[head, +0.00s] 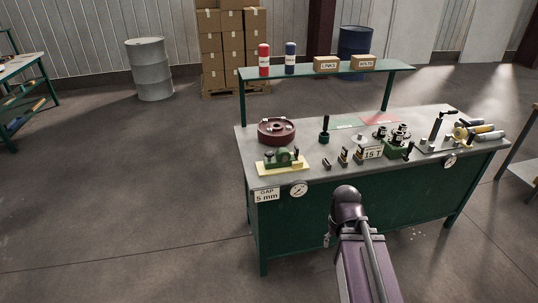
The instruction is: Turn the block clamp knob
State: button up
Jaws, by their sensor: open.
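A green fixture (284,157) with small dark upright parts sits on a yellow plate (267,171) at the bench's left front. Another green block (396,150) with round metal parts on top sits right of centre. A dark green upright piece with a black top (324,131) stands between them, farther back. The picture is too small to tell which part is the block clamp knob. My arm rises from the bottom edge to a dark rounded joint in front of the bench. My gripper does not show.
A gauge (298,189) hangs in front. Floor left of the bench is clear.

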aim_at(269, 154)
jog(key=z, duration=0.05)
jog(key=i, duration=1)
jog(key=u, duration=0.05)
